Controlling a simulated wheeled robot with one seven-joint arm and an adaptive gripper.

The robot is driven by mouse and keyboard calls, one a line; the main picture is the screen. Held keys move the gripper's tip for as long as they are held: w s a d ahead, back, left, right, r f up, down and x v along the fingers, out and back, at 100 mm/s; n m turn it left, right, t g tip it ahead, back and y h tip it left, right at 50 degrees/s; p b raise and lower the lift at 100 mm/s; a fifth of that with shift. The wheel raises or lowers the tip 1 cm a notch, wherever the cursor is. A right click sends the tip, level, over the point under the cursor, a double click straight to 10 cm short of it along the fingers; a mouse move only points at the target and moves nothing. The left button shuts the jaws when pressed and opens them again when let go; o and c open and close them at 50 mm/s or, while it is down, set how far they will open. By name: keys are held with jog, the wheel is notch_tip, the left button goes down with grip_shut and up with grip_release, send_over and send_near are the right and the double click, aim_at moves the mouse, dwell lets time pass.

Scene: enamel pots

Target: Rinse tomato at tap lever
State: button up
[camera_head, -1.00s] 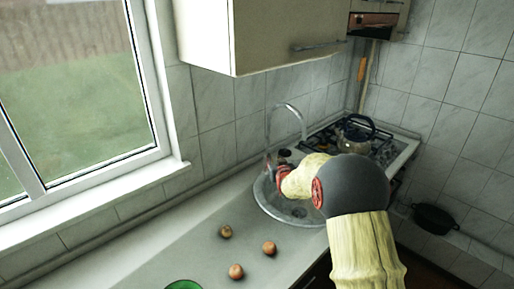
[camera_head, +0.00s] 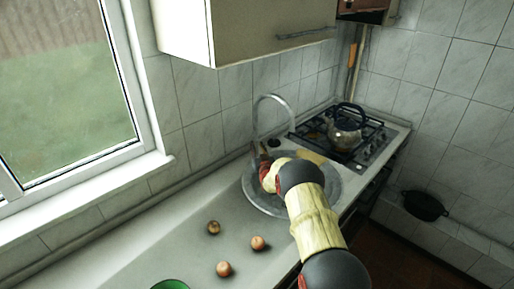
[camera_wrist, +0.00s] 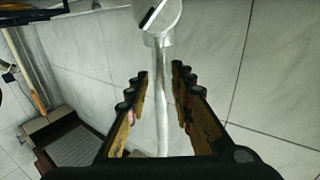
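The curved metal tap (camera_head: 272,98) rises behind the round sink (camera_head: 258,203). My gripper (camera_head: 265,165) is over the sink, close to the tap's base, small and partly hidden in the head view. In the wrist view my gripper (camera_wrist: 161,75) is open, with no tomato between its fingers. A metal tap part (camera_wrist: 160,55) with a round end lies in line with the finger gap; I cannot tell whether the fingers touch it.
A kettle (camera_head: 345,126) stands on the gas hob (camera_head: 372,143) right of the sink. A green dish (camera_head: 172,285) is at the front edge of the picture. A wall cupboard (camera_head: 262,25) hangs above, and a black pot (camera_head: 424,205) sits at the right.

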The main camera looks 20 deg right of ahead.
jog(key=shift+w+d, duration=0.1)
jog(key=shift+w, duration=0.55)
jog(key=c, duration=0.3)
grip_shut()
